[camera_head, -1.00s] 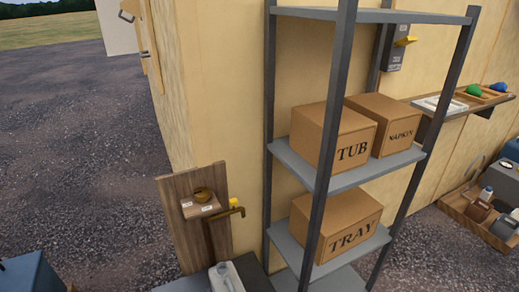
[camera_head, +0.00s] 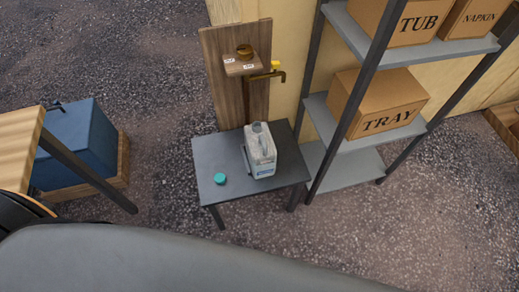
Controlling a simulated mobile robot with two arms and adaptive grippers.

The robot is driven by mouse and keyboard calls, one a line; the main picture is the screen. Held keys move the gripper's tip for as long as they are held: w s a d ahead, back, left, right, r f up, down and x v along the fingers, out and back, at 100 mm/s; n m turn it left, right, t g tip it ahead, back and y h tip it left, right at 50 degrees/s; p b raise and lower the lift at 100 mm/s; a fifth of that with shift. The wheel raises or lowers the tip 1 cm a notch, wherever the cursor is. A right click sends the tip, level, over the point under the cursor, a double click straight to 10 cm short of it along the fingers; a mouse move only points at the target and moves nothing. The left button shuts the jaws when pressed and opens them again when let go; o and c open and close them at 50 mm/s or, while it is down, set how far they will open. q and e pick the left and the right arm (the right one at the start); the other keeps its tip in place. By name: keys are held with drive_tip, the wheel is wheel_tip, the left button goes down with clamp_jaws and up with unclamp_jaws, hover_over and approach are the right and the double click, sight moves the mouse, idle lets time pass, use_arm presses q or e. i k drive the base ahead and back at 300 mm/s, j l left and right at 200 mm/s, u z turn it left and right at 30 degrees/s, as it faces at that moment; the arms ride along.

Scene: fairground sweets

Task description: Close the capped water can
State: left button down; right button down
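The water can (camera_head: 262,152) is a pale, translucent jug standing upright on a small dark table (camera_head: 213,154). Its neck, at the top, shows no teal cap on it. A teal cap (camera_head: 220,178) lies on the tabletop to the left of the can, apart from it. Neither of my grippers is in view.
A brass tap (camera_head: 268,75) on a wooden board stands behind the table. A grey shelf with boxes marked TRAY (camera_head: 380,105), TUB (camera_head: 415,22) and NAPKIN is at right. A blue cooler (camera_head: 80,140) sits on a wooden base at left. Gravel lies open in front.

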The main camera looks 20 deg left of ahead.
sight(261, 151)
drive_tip(key=l+u, duration=0.2)
drive_tip(key=u, duration=0.2)
drive_tip(key=l+u, duration=0.45)
drive_tip(key=u, duration=0.3)
drive_tip(key=l+u, duration=0.2)
drive_tip(key=u, duration=0.15)
drive_tip(key=k, duration=0.05)
